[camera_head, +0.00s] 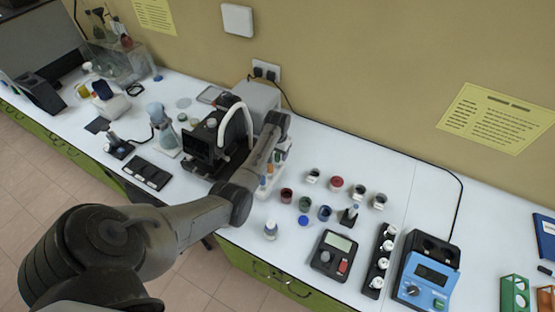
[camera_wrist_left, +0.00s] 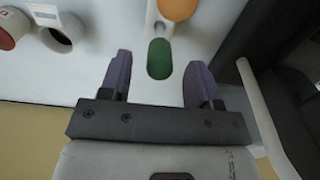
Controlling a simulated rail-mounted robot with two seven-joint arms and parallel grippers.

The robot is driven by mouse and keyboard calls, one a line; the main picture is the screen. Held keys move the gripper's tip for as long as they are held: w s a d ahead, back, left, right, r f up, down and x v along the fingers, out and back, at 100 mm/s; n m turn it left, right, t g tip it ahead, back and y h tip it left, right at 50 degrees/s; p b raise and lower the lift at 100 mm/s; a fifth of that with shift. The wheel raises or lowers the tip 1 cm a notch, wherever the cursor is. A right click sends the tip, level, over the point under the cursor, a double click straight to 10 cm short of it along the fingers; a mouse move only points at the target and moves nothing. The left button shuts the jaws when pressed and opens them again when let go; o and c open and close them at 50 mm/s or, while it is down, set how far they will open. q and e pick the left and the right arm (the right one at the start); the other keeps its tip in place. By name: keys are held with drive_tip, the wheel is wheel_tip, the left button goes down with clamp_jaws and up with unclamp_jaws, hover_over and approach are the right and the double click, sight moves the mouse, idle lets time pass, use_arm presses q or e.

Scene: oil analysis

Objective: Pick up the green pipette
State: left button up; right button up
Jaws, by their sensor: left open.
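The green pipette shows in the left wrist view as a rounded green end (camera_wrist_left: 159,59) against a white surface. My left gripper (camera_wrist_left: 158,64) is open, with one purple-grey finger on each side of that green end. A gap shows between the green end and each finger, so nothing is held. In the head view my left arm reaches over the bench to the pipette area, and its links hide the fingers. I cannot make out the green pipette there. My right gripper is in neither view.
An orange rounded end (camera_wrist_left: 178,8) lies close beyond the green one. A black machine (camera_head: 203,147) stands left of my left wrist. Several small jars, including a red one (camera_head: 287,195), stand to the right. A grey meter (camera_head: 333,254) and a blue device (camera_head: 424,273) are farther right.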

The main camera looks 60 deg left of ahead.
use_arm(q)
drive_tip(key=shift+f, duration=1.3)
drive_tip(key=c, duration=0.6)
